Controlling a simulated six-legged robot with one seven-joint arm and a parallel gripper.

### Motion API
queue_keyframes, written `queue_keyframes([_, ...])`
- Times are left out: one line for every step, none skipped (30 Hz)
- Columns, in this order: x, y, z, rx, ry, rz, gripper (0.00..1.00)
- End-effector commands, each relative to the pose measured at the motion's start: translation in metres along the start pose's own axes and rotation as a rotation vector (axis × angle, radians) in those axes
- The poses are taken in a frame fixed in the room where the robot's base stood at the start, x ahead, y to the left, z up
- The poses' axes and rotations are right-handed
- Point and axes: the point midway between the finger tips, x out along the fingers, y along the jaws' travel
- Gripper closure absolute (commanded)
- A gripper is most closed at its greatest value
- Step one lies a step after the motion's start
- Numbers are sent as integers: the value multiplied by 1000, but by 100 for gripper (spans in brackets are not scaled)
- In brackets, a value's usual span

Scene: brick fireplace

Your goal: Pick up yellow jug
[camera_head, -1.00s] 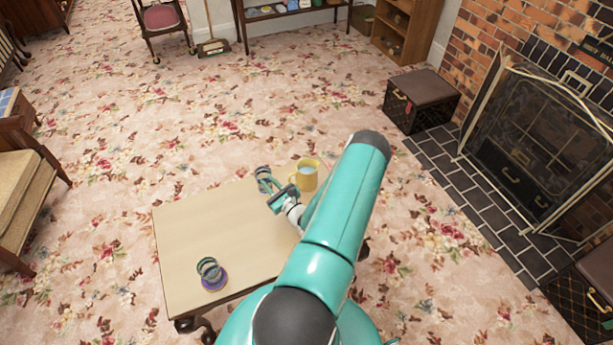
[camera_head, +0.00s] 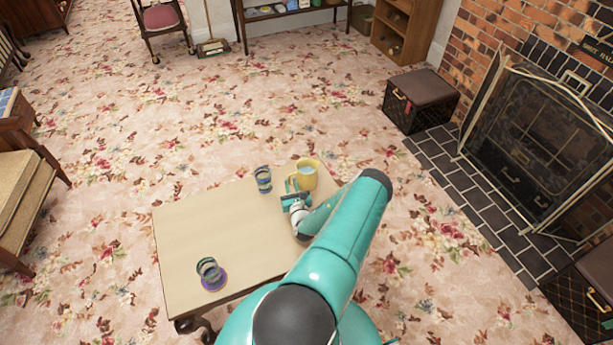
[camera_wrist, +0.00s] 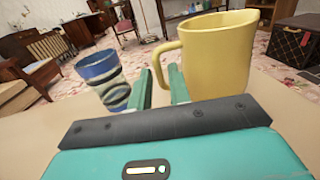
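The yellow jug (camera_head: 306,174) stands upright at the far right corner of the small table (camera_head: 200,235). It also shows large in the wrist view (camera_wrist: 218,55), with its handle on the left side, toward my gripper. My gripper (camera_head: 290,190) is just in front and left of the jug in the head view. In the wrist view the two green fingers (camera_wrist: 161,88) stand apart with a gap between them, and nothing is held.
A blue-patterned cup (camera_head: 263,180) stands left of the jug, and close to the left finger in the wrist view (camera_wrist: 103,82). The table's middle is clear.

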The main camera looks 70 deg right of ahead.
Motion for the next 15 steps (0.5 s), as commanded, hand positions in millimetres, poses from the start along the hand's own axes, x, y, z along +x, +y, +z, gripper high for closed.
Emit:
queue_keyframes([4, 0, 0, -1, -1, 0, 81])
queue_keyframes([8, 1, 0, -1, -1, 1, 81])
queue_keyframes([14, 1, -1, -1, -1, 1, 81])
queue_keyframes([19, 2, -1, -2, -2, 1, 81])
queue_keyframes([24, 2, -1, -1, -2, 2, 81])
queue_keyframes([30, 2, -1, -1, -2, 1, 81])
queue_keyframes([35, 2, -1, -1, -2, 1, 81])
queue_keyframes([39, 2, -1, -2, -2, 1, 81])
queue_keyframes([43, 2, -2, -2, -1, 1, 81])
queue_keyframes([46, 2, -2, -1, -1, 1, 81])
queue_keyframes([48, 2, -1, -1, -1, 1, 81])
queue_keyframes([50, 2, -1, -1, -1, 0, 81])
queue_keyframes([50, 2, -2, -1, 0, 0, 81])
queue_keyframes([50, 2, -2, 0, 0, 0, 81])
queue_keyframes([50, 2, -2, 0, 0, 1, 81])
